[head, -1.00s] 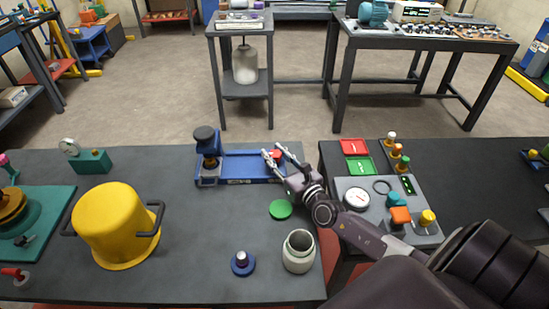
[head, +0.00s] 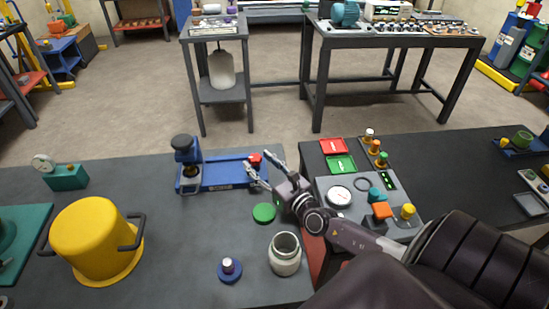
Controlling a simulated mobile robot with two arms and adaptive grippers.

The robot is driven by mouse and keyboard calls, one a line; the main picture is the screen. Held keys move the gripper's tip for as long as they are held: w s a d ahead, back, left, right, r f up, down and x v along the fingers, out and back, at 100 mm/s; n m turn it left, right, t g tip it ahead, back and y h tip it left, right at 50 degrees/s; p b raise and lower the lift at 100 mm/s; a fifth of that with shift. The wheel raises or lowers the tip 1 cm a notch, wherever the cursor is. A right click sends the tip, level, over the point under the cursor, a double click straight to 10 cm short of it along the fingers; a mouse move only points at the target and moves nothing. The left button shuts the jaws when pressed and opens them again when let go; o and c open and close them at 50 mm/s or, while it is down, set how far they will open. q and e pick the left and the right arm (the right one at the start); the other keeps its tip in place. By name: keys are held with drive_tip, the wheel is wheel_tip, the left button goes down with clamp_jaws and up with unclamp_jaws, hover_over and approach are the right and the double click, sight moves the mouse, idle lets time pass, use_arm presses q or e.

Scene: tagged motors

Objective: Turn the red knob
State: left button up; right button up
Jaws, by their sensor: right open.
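The red knob (head: 255,160) sits at the right end of a blue fixture (head: 222,174) on the dark work table. My right gripper (head: 261,163) is open, reaching in from the right. Its two fingers are spread, one tip to the right of the knob and the other on its near side. I cannot tell whether either finger touches the knob. My left gripper is not in view.
A green disc (head: 264,212), a pale jar (head: 285,256) and a blue-based knob (head: 230,268) stand nearer. A yellow pot (head: 92,240) is at the left. A control panel (head: 325,184) is right of the gripper, across a gap between tables.

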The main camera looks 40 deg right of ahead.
drive_tip(key=s, duration=0.9)
drive_tip(key=shift+s, duration=0.1)
